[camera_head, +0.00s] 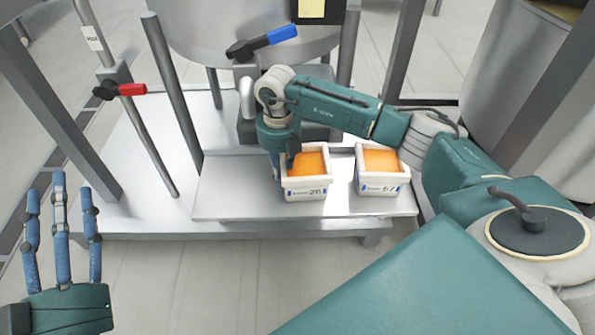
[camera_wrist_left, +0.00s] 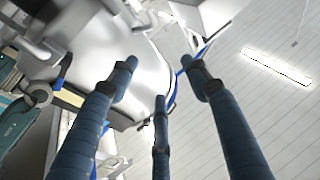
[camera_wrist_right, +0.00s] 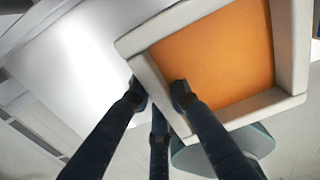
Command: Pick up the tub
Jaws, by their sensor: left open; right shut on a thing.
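Two white tubs with orange contents stand side by side on a grey metal shelf (camera_head: 240,205). The left tub (camera_head: 306,190) is marked with a number that looks like 26 or 28. The right tub (camera_head: 378,186) is marked 67. My right gripper (camera_head: 287,160) is at the left rim of the left tub, partly hidden by its own arm. In the right wrist view its fingers (camera_wrist_right: 160,88) are shut on the near wall of a tub (camera_wrist_right: 215,60) with orange contents. My left gripper (camera_head: 62,215) is open and empty at the lower left, fingers up, away from the tubs.
A large steel vessel (camera_head: 190,35) stands behind the shelf, with a valve that has a blue handle (camera_head: 268,42). A red-handled valve (camera_head: 122,90) and upright posts (camera_head: 172,90) stand at the left. The shelf's left part is bare.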

